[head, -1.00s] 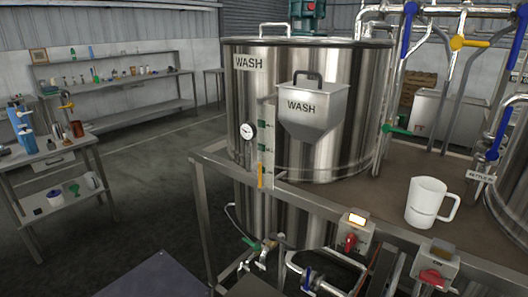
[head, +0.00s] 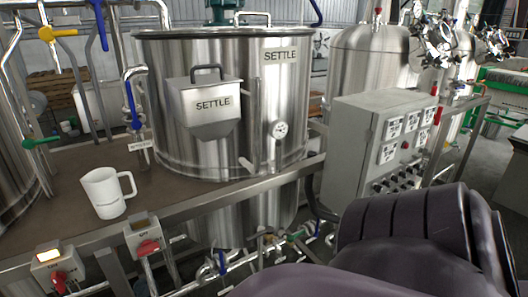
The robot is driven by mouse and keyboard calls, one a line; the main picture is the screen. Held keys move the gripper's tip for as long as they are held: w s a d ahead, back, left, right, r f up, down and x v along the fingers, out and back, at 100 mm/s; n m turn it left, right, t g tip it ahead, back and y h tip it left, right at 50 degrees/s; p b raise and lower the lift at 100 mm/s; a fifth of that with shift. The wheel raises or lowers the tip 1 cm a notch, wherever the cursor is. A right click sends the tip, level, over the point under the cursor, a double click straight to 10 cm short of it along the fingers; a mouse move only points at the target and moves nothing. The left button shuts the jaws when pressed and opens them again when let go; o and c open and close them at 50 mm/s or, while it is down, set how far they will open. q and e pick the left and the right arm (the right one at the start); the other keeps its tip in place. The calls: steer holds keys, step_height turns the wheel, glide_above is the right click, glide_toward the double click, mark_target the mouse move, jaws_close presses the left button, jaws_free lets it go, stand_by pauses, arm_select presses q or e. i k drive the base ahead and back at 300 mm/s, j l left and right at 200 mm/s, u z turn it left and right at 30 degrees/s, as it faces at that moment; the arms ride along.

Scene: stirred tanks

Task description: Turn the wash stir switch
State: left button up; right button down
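Two small switch boxes with red knobs sit on the front rail of the platform. The left switch box (head: 59,270) has a bright lit lamp above its red knob (head: 58,281). The right switch box (head: 143,236) has an unlit-looking amber lamp and a red knob (head: 148,247). A grey control panel (head: 345,140) on the right carries several labelled plates and a row of dark knobs; its labels are too small to read. I cannot tell by label which one is the wash stir switch. The wash tank is not identifiable here. Neither gripper is in view.
The steel settle tank (head: 235,130) stands on the platform, with valves and pipes below it. A white jug (head: 106,192) stands on the brown platform top (head: 60,210). My dark purple arm links fill the lower right. More steel vessels (head: 372,65) stand behind.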

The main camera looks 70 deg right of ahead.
mark_target(378, 189)
steer(key=z, duration=3.05)
